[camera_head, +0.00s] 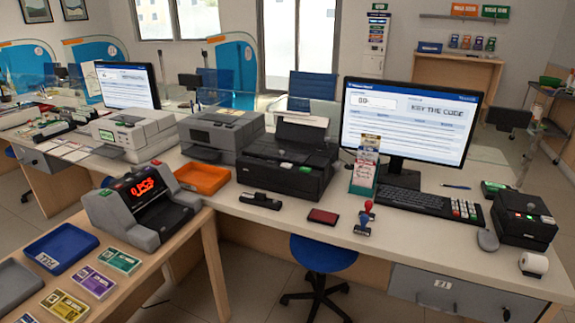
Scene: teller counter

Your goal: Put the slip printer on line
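Several printer-like machines stand on the long teller counter (345,232), and I cannot tell for certain which is the slip printer. A grey printer (220,136) and a light grey machine with a green screen (133,134) stand further left. Neither of my grippers is in view.
A monitor (405,120) reading "KEY THE CODE" stands behind a keyboard (410,200), keypad (466,208) and mouse (488,240). Stamps (365,217), a red pad (323,217) and a black stapler-like item (260,201) lie near the front edge. A bill counter (141,203) stands on the wooden side table.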

